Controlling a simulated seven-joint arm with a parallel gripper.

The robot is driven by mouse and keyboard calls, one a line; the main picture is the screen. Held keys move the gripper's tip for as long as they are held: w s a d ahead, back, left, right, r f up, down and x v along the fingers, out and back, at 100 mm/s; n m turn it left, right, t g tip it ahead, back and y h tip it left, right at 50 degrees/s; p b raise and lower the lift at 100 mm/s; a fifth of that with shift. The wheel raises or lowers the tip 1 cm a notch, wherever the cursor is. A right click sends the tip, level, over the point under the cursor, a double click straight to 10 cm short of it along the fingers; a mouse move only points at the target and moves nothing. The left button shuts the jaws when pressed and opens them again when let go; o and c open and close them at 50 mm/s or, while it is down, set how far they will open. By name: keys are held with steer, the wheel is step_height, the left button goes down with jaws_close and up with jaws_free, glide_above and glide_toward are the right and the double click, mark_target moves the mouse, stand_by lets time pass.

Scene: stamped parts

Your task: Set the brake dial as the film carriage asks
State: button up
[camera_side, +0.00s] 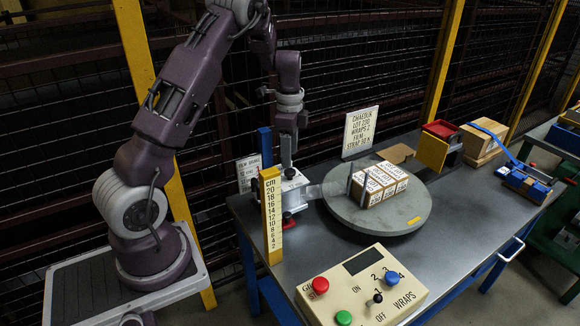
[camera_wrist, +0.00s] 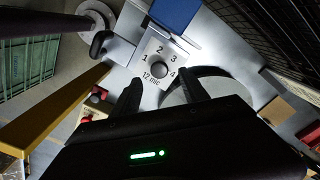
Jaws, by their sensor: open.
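The brake dial (camera_wrist: 159,71) is a dark round knob on a pale plate (camera_wrist: 150,52) marked 1, 2, 3, 4 and "12 mic" in the wrist view. I cannot tell which number it points to. My gripper (camera_wrist: 160,78) is open and empty, its dark fingertips on either side of the knob in the picture; its height above the knob is unclear. The film carriage (camera_side: 296,187) stands by a blue column (camera_side: 265,146) in the side view, where my gripper (camera_side: 287,160) is over it. A small white sign (camera_side: 247,174) mentioning film is partly hidden.
A yellow cm ruler post (camera_side: 271,215) stands close left of the carriage. The turntable (camera_side: 400,217) with boxes (camera_side: 380,184) is on its right. A control panel (camera_side: 362,290) is in front. A lot card (camera_side: 360,131) stands behind.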

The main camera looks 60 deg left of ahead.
mark_target(290, 171)
step_height(290, 171, down, 5)
steer(key=shift+r, duration=0.1)
steer(key=shift+d, duration=0.1)
jaws_close()
